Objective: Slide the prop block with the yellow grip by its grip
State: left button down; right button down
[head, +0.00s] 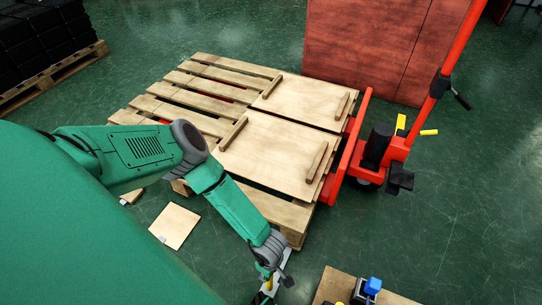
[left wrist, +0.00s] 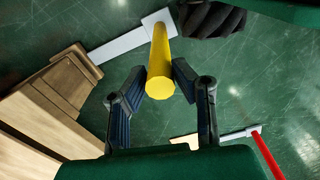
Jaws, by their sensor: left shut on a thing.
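The yellow grip (left wrist: 161,62) is a cylinder that stands between the two fingers of my left gripper (left wrist: 160,82) in the left wrist view. The fingers are shut on it, one on each side. A pale plate (left wrist: 158,20) shows at its far end, with a light grey bar running off to the left. In the head view my left gripper (head: 268,278) is low at the bottom centre, near the pallet's front corner. Only a little yellow shows there, and much of the block is hidden. My right gripper is not in view.
A wooden pallet (head: 190,95) carries two boards with wooden cleats. A red pallet jack (head: 397,148) stands at its right. A small board (head: 174,226) lies on the green floor. Another board (head: 330,287) with a blue-topped object is at bottom right. A red rod (left wrist: 266,153) shows in the wrist view.

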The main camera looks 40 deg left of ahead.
pick_arm(q)
jog(key=shift+w+d+r, duration=0.1)
jog(key=shift+w+d, duration=0.05)
jog(key=c, duration=1.2)
grip_release()
